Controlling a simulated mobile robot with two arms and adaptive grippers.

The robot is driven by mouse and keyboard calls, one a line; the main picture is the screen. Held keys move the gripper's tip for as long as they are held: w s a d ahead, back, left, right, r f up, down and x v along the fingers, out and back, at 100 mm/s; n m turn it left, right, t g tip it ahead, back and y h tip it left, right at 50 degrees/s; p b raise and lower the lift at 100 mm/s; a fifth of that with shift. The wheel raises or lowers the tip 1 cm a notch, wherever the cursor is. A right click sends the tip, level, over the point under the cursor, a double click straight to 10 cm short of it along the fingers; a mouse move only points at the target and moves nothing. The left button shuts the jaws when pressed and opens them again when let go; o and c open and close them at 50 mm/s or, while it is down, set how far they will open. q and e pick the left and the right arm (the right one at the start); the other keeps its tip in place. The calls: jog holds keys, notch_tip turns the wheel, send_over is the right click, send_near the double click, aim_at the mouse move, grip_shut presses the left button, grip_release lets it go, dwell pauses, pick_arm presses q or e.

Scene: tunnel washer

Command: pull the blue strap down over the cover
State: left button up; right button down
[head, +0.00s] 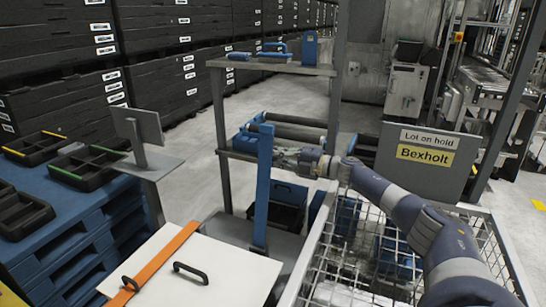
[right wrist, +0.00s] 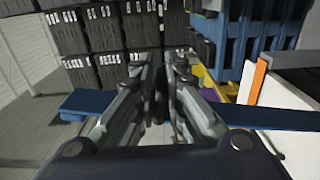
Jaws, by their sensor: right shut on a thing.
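The blue strap (head: 262,195) stands nearly upright in the head view, beside the right end of the white cover (head: 165,275). The cover lies flat, with black handles and an orange strap (head: 165,258) across it. My right gripper (head: 279,155) comes in from the right and is shut on the upper part of the blue strap. In the right wrist view the blue strap (right wrist: 90,103) runs sideways through the jaws (right wrist: 158,75) and shows on both sides. The cover (right wrist: 275,105) is at the right there. My left gripper is not in view.
A wire cage (head: 345,255) stands below my right arm. A grey shelf frame (head: 270,67) with blue tools is behind the strap. A sign panel (head: 424,155) stands at the right. A blue pallet stack (head: 95,215) with black trays and a small stand (head: 142,140) are left.

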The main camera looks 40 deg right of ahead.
jog(key=shift+a+f, duration=0.1)
jog(key=shift+f, duration=0.05)
jog(key=shift+s+a+r+n+p, duration=0.25)
jog(key=shift+s+a, duration=0.2)
jog(key=shift+a, duration=0.25)
jog(key=s+a+n, duration=0.3)
jog(key=s+a, duration=0.1)
jog(key=a, duration=0.3)
jog(key=s+a+n+b, duration=0.1)
jog(key=s+a+n, duration=0.2)
jog(key=a, duration=0.5)
jog(key=shift+s+f, duration=0.15)
jog(key=shift+s, duration=0.2)
jog(key=shift+n, duration=0.25)
